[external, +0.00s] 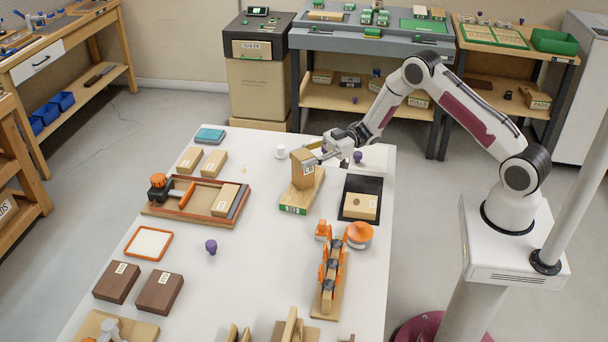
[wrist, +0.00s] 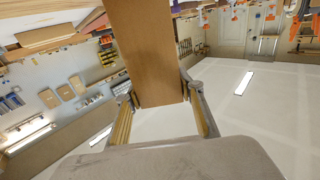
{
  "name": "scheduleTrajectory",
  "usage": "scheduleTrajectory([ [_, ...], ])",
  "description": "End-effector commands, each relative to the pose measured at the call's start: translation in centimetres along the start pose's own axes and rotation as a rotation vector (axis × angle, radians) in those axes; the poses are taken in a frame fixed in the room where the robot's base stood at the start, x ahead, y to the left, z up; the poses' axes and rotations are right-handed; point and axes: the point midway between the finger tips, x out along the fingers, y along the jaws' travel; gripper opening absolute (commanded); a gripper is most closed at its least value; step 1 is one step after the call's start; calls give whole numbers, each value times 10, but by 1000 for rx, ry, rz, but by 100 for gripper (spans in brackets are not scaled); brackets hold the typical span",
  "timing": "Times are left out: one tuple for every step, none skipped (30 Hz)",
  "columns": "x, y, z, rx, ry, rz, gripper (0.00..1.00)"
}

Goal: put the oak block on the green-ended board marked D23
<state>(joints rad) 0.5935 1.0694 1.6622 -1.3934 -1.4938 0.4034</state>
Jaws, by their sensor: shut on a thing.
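The oak block (external: 302,170) is a light brown upright block with a small white label, in the middle of the external view. My gripper (external: 320,159) comes from the right and is shut on it; in the wrist view the block (wrist: 155,55) stands between the two fingers (wrist: 165,115). The green-ended board (external: 296,201) lies on the white table directly below the block, its green end with a label facing the camera. The label is too small to read surely. I cannot tell whether the block's bottom touches the board or hangs just above it.
A black mat (external: 348,214) with a light block (external: 361,206) lies to the right. An orange-and-black rack (external: 330,272) and an orange-lidded pot (external: 358,236) stand in front. A wooden tray (external: 165,209) is left.

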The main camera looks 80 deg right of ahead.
Motion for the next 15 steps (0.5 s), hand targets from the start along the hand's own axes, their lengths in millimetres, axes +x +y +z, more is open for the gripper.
scheduleTrajectory([
  [0, 0, -1, -1, 1, 0, 9],
  [0, 0, -1, -1, 1, 0, 9],
  [0, 0, 0, -1, 1, 0, 9],
  [0, 0, 0, 0, 1, 0, 9],
  [0, 0, 0, 0, 1, 0, 9],
  [0, 0, 1, 0, 1, 0, 9],
  [0, 0, 2, 0, 1, 0, 9],
  [0, 0, 2, 0, 1, 0, 9],
  [0, 0, 2, 0, 0, 0, 48],
  [0, 0, 2, 0, 0, 0, 54],
  [0, 0, 2, 0, 0, 0, 54],
  [0, 0, 2, 0, 0, 0, 54],
  [0, 0, 2, 0, 0, 0, 54],
  [0, 0, 2, 0, 0, 0, 54],
  [0, 0, 2, 0, 0, 0, 54],
])
